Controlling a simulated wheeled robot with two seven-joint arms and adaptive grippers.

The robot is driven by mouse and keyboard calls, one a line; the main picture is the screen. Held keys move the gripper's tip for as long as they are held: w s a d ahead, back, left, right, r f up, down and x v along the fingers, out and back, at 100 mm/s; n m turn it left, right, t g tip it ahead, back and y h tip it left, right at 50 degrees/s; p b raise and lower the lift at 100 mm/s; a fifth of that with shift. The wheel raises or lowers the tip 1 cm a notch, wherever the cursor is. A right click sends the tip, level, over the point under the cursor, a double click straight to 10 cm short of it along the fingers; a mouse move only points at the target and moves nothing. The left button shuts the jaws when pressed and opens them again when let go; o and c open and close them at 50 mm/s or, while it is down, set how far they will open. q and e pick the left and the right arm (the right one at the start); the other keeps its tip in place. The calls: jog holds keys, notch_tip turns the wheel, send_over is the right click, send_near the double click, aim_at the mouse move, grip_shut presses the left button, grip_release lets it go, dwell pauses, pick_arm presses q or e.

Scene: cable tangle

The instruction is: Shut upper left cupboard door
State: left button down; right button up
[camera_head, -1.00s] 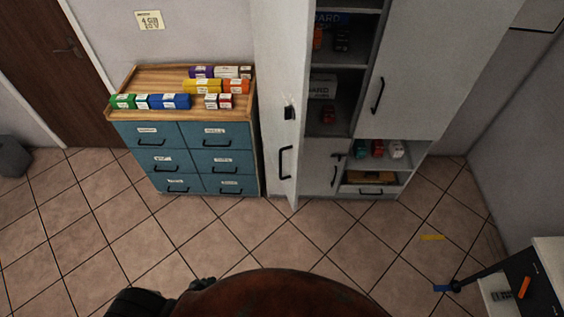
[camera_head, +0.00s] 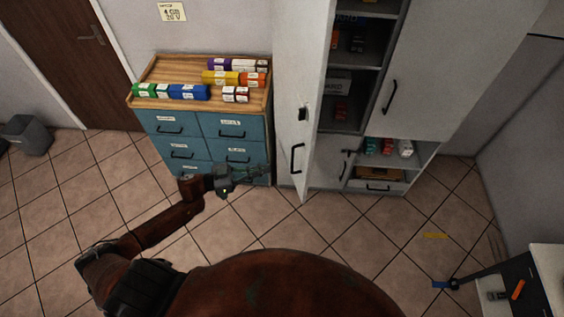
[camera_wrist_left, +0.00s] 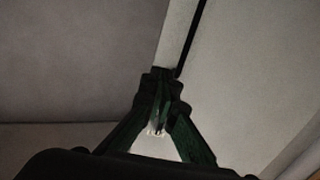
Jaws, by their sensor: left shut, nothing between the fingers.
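The upper left cupboard door (camera_head: 300,75) is a tall pale grey panel with a black handle (camera_head: 297,158). It stands open, jutting out towards me, and the cupboard's shelves (camera_head: 345,103) show to its right. My left gripper (camera_head: 264,171) is shut and empty. In the head view it appears just left of the door's handle, in front of the blue drawers; I cannot tell whether it touches the door. In the left wrist view the closed fingertips (camera_wrist_left: 163,74) overlap a pale panel beside a dark strip. My right gripper is out of view.
A blue drawer cabinet (camera_head: 205,148) with coloured boxes on its wooden top stands left of the cupboard. The upper right door (camera_head: 440,70) is shut. A table (camera_head: 548,285) stands at lower right. The tiled floor in front is mostly clear.

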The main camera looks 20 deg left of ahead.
aim_at(307, 159)
pick_arm(q)
jog(key=p+x, duration=0.2)
jog(key=x, duration=1)
jog(key=shift+w+p, duration=0.1)
jog(key=shift+p, duration=0.25)
jog(key=shift+w+d, duration=0.35)
jog(key=shift+d, duration=0.15)
